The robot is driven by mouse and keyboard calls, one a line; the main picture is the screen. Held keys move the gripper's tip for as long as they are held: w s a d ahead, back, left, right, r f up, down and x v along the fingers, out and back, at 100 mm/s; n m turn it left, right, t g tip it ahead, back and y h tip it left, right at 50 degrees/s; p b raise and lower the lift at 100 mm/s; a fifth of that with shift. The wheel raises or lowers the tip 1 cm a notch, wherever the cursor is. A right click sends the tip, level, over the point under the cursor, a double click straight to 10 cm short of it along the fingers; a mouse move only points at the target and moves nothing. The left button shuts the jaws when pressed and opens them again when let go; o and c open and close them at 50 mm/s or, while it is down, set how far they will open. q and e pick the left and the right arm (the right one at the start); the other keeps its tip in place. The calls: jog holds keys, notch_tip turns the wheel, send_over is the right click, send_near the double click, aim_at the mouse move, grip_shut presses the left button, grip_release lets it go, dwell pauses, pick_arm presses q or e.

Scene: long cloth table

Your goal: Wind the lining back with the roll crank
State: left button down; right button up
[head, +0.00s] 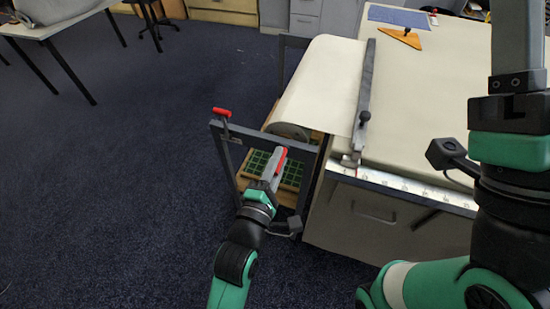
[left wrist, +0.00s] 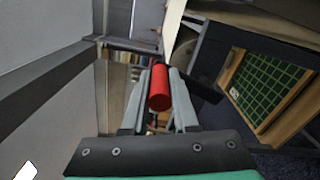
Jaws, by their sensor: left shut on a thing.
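The roll crank's red handle (head: 282,154) is at the stand at the table's left end. My left gripper (head: 276,163) is shut on this handle; the left wrist view shows the red handle (left wrist: 160,88) between the two fingers. The cream lining (head: 322,82) runs from the tabletop over the left end down to its roll (head: 290,130), which is partly hidden by the stand. My right gripper (head: 518,40) rises at the right edge, over the table, cut off by the frame top; its finger opening cannot be made out.
A grey bar (head: 366,95) lies across the lining near the table end, with a ruler strip (head: 400,185) along the front edge. A second red handle (head: 222,112) tops the stand's left corner. A green grid panel (head: 262,163) sits below. The left floor is open.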

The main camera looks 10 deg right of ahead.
pick_arm(q)
jog(key=a+n+p, duration=0.1)
jog(key=w+a+n+p, duration=0.1)
jog(key=n, duration=0.1)
jog(key=shift+w+a+r+p, duration=0.1)
jog(key=shift+r+p, duration=0.25)
jog(key=c, duration=0.7)
grip_release()
jog(key=shift+f, duration=0.1)
jog(key=p+v, duration=0.3)
jog(key=v, duration=0.8)
jog(key=shift+s+a+p, duration=0.15)
jog(key=shift+s+p, duration=0.15)
jog(key=shift+p, duration=0.05)
